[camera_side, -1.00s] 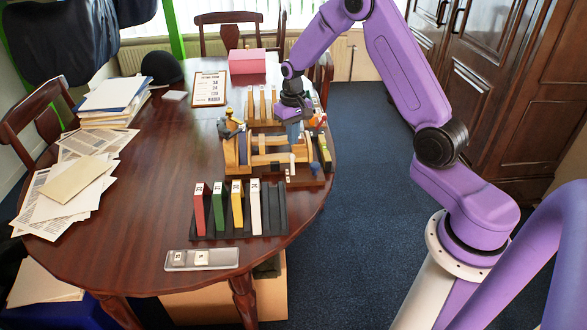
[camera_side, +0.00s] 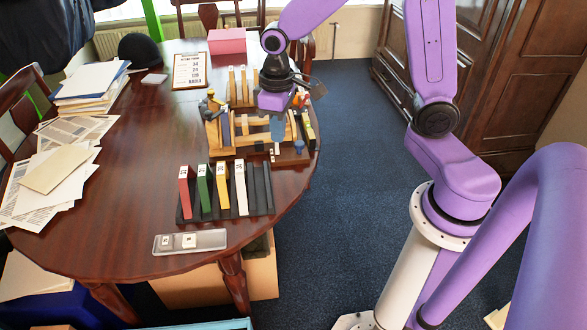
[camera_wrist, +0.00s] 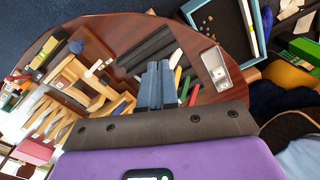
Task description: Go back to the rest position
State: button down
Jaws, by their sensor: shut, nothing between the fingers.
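My gripper (camera_side: 278,130) is above the right part of a wooden frame fixture (camera_side: 222,146) on the table. Its two grey-blue fingers are together, with nothing held; they also show closed in the wrist view (camera_wrist: 157,85). The fingers hide part of the frame behind them. From the side view I cannot tell how high they are above it. The frame (camera_wrist: 72,74) lies to the left of the fingers in the wrist view, apart from them.
A dark slotted rack (camera_side: 262,206) holds red, green, yellow and white upright pieces in front of the frame. A clear tray (camera_side: 215,238) with small white pieces lies near the table's front edge. Behind are a pink box (camera_side: 227,41), a clipboard (camera_side: 189,70) and papers (camera_side: 50,170).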

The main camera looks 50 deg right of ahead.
jog(key=s+r+n, duration=0.2)
jog(key=s+n, duration=0.2)
jog(key=s, duration=0.7)
jog(key=s+r+n, duration=0.1)
jog(key=s+n, duration=0.3)
jog(key=s, duration=0.7)
jog(key=shift+r, duration=0.4)
